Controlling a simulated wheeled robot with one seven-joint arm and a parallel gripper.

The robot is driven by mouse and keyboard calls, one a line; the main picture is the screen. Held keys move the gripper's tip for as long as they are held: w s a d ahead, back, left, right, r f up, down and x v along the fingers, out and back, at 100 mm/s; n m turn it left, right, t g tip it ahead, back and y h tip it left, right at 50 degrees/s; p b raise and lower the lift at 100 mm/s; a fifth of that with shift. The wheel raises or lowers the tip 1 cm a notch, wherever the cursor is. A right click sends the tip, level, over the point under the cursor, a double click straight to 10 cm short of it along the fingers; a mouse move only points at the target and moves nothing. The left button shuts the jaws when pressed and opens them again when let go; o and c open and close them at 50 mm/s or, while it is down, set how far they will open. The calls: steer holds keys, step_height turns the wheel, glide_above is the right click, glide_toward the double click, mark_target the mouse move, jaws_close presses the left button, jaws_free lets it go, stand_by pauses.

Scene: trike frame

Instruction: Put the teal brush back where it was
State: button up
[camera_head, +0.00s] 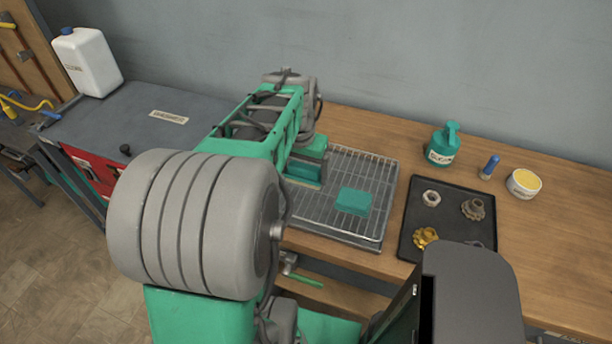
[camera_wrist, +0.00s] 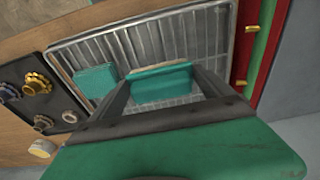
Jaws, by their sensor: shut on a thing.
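My gripper (camera_wrist: 162,77) is shut on a teal brush (camera_wrist: 163,87), a block with a thin tan strip along one edge. In the head view the held brush (camera_head: 304,172) shows at the end of my arm, over the left part of a wire rack tray (camera_head: 378,190). I cannot tell whether it touches the rack. A second teal block (camera_head: 353,201) lies on the rack, to the right of the held brush and apart from it. It also shows in the wrist view (camera_wrist: 95,81). My arm hides the rack's left side in the head view.
A black tray (camera_head: 408,228) with several metal parts lies right of the rack. A teal bottle (camera_head: 443,146), a blue-capped tube (camera_head: 489,167) and a white tub (camera_head: 523,184) stand behind it. A white jug (camera_head: 87,62) stands on the grey cabinet at left.

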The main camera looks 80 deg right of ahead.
mark_target(306, 180)
steer(key=f, duration=0.2)
steer(key=d+f, duration=0.1)
steer(key=f, duration=0.1)
steer(key=shift+s, duration=0.25)
steer(key=shift+f, duration=0.15)
steer(key=shift+f, duration=0.1)
steer(key=o, duration=1.3)
steer(key=shift+c, duration=0.2)
